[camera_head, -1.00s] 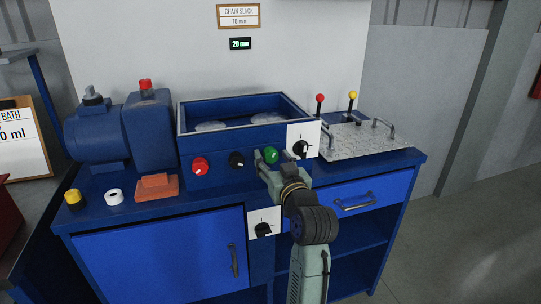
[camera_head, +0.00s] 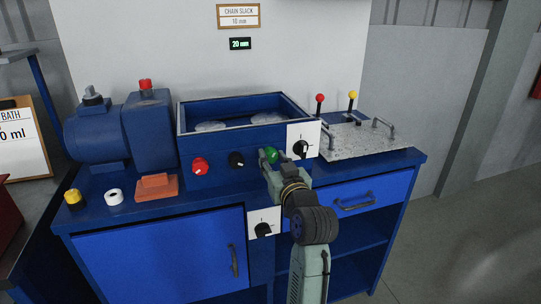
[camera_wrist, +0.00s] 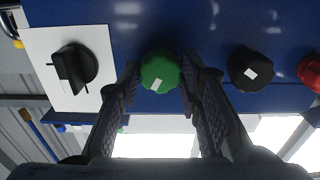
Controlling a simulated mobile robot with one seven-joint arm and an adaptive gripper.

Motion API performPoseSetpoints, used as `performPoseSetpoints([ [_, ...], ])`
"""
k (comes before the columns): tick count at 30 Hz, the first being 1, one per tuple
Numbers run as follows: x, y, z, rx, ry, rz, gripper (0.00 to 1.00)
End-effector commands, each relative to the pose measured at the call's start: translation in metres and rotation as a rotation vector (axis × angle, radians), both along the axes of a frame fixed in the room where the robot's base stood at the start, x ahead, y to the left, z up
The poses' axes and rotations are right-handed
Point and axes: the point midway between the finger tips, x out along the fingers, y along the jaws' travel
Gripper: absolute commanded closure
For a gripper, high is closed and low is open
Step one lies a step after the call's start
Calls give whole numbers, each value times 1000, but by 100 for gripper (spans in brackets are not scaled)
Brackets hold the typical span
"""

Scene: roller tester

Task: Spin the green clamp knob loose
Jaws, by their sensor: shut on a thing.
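The green clamp knob (camera_head: 271,155) is on the front of the blue box of the tester, right of the black knob. In the wrist view the green knob (camera_wrist: 160,72) is round with a small white mark that is tilted. My gripper (camera_head: 268,160) is at the green knob, its fingers shut on the knob's two sides. In the wrist view the gripper (camera_wrist: 160,85) has one dark finger at each side of the knob. The fingers hide part of the knob in the head view.
A red knob (camera_head: 200,166) and a black knob (camera_head: 237,160) sit to the left. A black switch on a white plate (camera_head: 303,139) is close on the right. Another white-plated switch (camera_head: 264,222) is below. A small display (camera_head: 240,44) reads 20 mm, under a sign reading chain slack 10 mm.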

Motion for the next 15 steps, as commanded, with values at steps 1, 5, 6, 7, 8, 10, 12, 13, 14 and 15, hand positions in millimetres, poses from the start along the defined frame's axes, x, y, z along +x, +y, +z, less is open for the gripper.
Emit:
performPoseSetpoints([
  [1,0,1,0,-1,1,2,100],
  [5,0,1,-3,-56,-18,2,100],
  [6,0,1,-4,-92,-31,2,100],
  [7,0,1,-4,-123,-41,2,100],
  [8,0,1,-4,-154,-52,2,100],
  [10,0,0,-4,-227,-75,1,100],
  [12,0,1,-4,-298,-99,2,100],
  [13,0,1,-4,-329,-109,2,100],
  [14,0,1,-4,-359,-118,2,100],
  [15,0,1,-4,-400,-132,1,100],
])
